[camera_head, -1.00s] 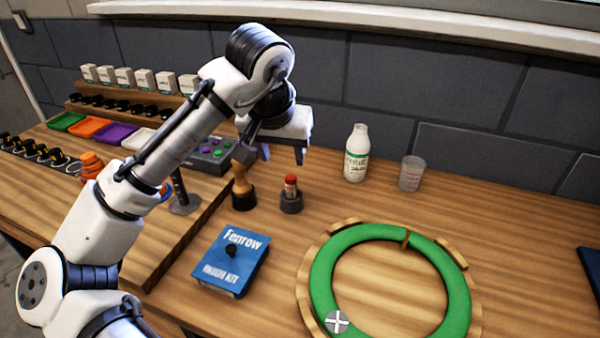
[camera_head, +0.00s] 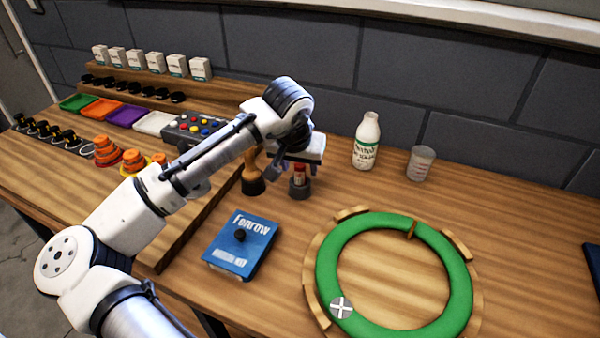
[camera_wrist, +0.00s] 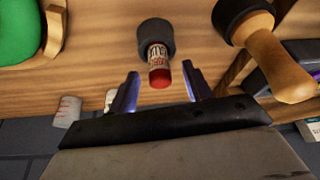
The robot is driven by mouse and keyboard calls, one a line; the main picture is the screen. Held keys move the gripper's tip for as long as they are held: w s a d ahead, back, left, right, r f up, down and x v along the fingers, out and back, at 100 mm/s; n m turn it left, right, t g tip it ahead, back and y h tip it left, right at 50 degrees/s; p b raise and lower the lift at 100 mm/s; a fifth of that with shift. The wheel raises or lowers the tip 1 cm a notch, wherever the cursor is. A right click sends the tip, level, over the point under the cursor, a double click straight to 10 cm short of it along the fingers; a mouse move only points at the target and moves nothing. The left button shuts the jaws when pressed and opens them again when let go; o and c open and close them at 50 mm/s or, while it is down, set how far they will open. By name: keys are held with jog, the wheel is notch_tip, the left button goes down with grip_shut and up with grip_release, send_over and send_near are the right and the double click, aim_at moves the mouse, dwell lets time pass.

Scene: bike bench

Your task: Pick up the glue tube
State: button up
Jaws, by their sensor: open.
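The glue tube (camera_wrist: 158,66) has a red end and a white printed label. It stands in a dark round holder (camera_wrist: 156,35) on the bench. In the head view the tube (camera_head: 299,174) stands upright in its holder (camera_head: 299,190), partly hidden by my gripper. My gripper (camera_wrist: 160,90) is open and empty. In the wrist view its two fingertips lie on either side of the tube's red end, with gaps showing. In the head view my gripper (camera_head: 297,165) is right at the tube, above the holder.
A wooden-handled tool (camera_head: 252,172) stands in a dark base close to the left. A blue box (camera_head: 240,246) lies in front. A green ring (camera_head: 330,265) in a wooden cradle is at the right. A white bottle (camera_head: 366,143) and a clear cup (camera_head: 420,164) stand behind.

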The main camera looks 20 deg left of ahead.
jog(key=shift+x, duration=0.9)
jog(key=shift+c, duration=0.3)
jog(key=c, duration=1)
